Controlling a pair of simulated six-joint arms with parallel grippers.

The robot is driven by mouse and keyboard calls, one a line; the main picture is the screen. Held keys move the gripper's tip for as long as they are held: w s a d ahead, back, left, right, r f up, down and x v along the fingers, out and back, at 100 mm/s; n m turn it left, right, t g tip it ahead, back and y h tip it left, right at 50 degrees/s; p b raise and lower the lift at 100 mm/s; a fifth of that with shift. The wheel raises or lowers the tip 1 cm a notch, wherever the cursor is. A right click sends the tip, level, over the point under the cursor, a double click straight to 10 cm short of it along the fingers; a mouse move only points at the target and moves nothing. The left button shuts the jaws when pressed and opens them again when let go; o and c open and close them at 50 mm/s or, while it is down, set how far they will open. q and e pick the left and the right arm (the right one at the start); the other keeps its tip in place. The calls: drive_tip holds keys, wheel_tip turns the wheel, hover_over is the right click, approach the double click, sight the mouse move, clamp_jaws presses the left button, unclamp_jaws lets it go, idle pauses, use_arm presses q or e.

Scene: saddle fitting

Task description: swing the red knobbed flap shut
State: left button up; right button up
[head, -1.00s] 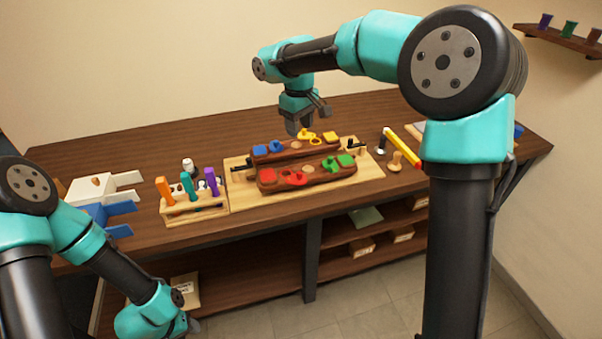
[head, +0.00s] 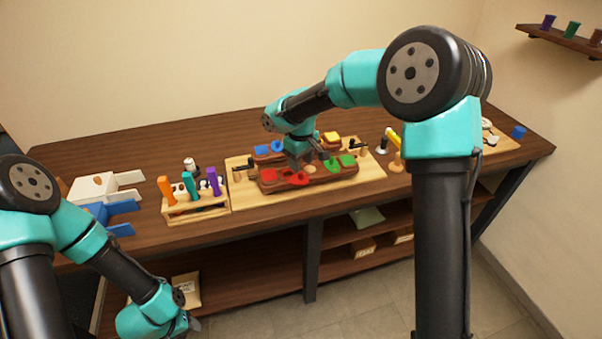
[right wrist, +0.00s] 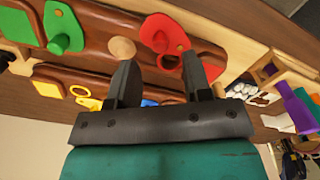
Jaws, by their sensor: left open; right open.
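The red flap (head: 295,179) lies on the front dark wooden saddle (head: 330,177), toward its left end. In the right wrist view the red flap (right wrist: 160,33) is a rounded plate, with a red ring (right wrist: 169,62) just beside it. My right gripper (head: 306,160) is open and empty, low over the saddles. In the right wrist view its fingers (right wrist: 160,80) are spread, with the red ring between them in the picture; I cannot tell whether they touch it. My left gripper (head: 191,324) is open, low at the bottom left, away from the bench top.
A green flap (head: 332,163) sits on the same front saddle, and a round tan disc (right wrist: 122,48) lies between green and red. Blue (head: 263,150) and yellow (head: 331,137) parts are on the rear saddle. A tool rack (head: 195,205) stands to the left.

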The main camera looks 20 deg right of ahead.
sight(298, 176)
wheel_tip(298, 176, down, 5)
drive_tip(key=shift+f, duration=0.1)
idle(0.3)
clamp_jaws()
